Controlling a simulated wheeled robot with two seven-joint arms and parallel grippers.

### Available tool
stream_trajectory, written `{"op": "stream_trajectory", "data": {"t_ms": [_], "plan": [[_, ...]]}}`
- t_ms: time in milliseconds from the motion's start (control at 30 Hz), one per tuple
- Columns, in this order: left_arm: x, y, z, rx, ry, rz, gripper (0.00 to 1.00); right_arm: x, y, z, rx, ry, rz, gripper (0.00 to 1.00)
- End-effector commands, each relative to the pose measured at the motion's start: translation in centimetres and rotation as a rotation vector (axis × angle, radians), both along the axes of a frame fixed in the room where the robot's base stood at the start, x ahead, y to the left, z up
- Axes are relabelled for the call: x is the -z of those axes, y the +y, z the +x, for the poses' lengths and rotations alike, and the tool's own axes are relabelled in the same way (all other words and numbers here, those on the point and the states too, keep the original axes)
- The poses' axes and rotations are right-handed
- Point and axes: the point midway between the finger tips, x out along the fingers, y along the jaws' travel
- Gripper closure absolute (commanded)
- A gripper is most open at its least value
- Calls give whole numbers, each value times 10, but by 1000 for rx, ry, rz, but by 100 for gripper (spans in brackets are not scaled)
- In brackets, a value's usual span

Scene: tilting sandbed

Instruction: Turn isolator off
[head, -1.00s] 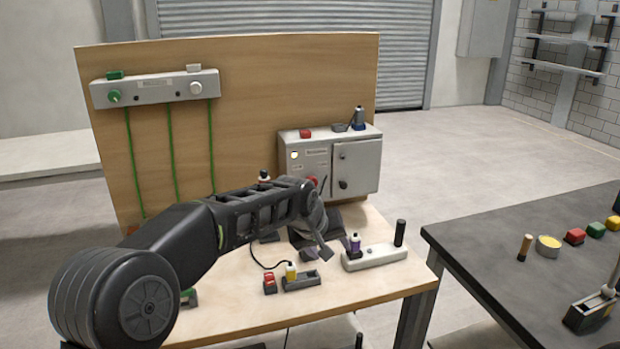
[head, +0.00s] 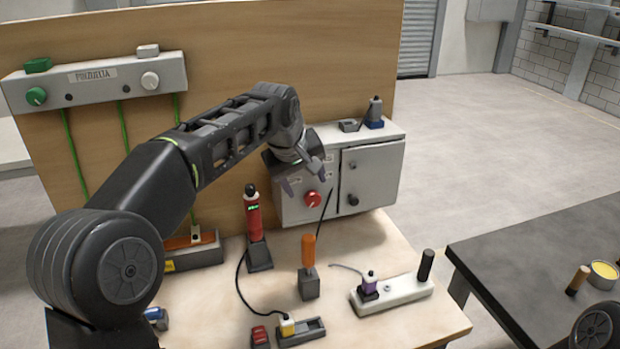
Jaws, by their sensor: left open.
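A grey control box (head: 372,168) stands at the back of the wooden workbench, against the upright board. A round red knob (head: 313,199) sits on the lower part of its left front panel; I take it for the isolator switch. Its exact setting is too small to read. My left gripper (head: 305,186) is open and empty in front of the left panel, just above the red knob and apart from it as far as I can tell. The gripper and wrist hide the upper part of that panel. My right gripper is out of view.
A red handheld tool (head: 253,218), an orange-handled tool (head: 308,252) and a white socket strip (head: 398,292) stand on the bench below. A green-knobbed panel (head: 95,80) hangs on the board. A dark table (head: 545,245) is at right.

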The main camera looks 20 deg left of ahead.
Motion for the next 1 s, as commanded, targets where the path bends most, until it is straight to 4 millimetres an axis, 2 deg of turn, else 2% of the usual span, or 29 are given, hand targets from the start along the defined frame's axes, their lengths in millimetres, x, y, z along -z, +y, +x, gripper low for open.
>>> {"op": "stream_trajectory", "data": {"t_ms": [533,1000], "plan": [[5,-1,3,0,0,0,42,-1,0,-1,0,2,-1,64],[61,-5,34,0,2,0,42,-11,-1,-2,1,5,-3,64]]}}
